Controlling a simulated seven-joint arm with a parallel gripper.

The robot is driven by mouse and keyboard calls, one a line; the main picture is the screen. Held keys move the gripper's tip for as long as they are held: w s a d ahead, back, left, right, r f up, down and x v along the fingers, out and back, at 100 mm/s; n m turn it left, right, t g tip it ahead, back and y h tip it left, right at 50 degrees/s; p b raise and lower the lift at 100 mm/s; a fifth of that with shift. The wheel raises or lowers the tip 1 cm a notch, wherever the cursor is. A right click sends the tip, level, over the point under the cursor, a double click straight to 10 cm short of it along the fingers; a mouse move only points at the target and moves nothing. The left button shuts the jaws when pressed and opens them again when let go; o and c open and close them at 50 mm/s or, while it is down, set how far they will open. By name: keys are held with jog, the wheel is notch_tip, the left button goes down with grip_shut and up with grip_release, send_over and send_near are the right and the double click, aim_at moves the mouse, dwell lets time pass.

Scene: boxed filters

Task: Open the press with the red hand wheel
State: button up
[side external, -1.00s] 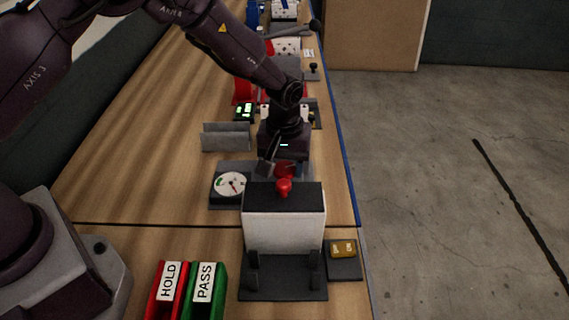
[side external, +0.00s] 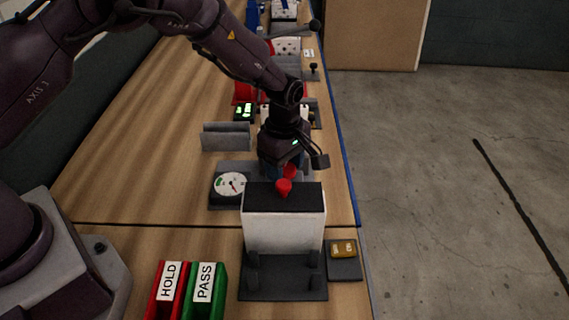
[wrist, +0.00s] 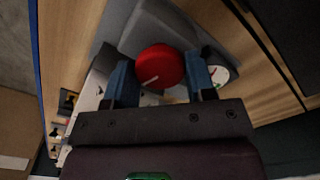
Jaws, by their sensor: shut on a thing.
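The red hand wheel (wrist: 158,66) shows in the wrist view as a round red disc with a pale line on its face. It sits on the grey press (wrist: 185,28). My gripper (wrist: 162,82) is shut on the wheel, with one blue finger on each side of it. In the side external view, my gripper (side external: 282,172) points down over the press, and only a bit of the wheel (side external: 291,171) shows. A white box with a dark top hides most of the press there. A round dial (side external: 230,185) with a red needle is beside it.
The white box (side external: 284,226) with a red knob (side external: 283,187) stands close in front of my gripper. A grey holder (side external: 226,137) is behind to the left. Red HOLD and green PASS bins (side external: 205,290) are at the front. The table's left middle is clear.

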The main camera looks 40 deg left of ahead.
aim_at(285, 168)
jog(key=n, duration=0.5)
jog(key=shift+n, duration=0.3)
jog(key=n, duration=0.9)
jog(key=shift+n, duration=2.4)
jog(key=o, duration=0.9)
notch_tip(285, 168, up, 13)
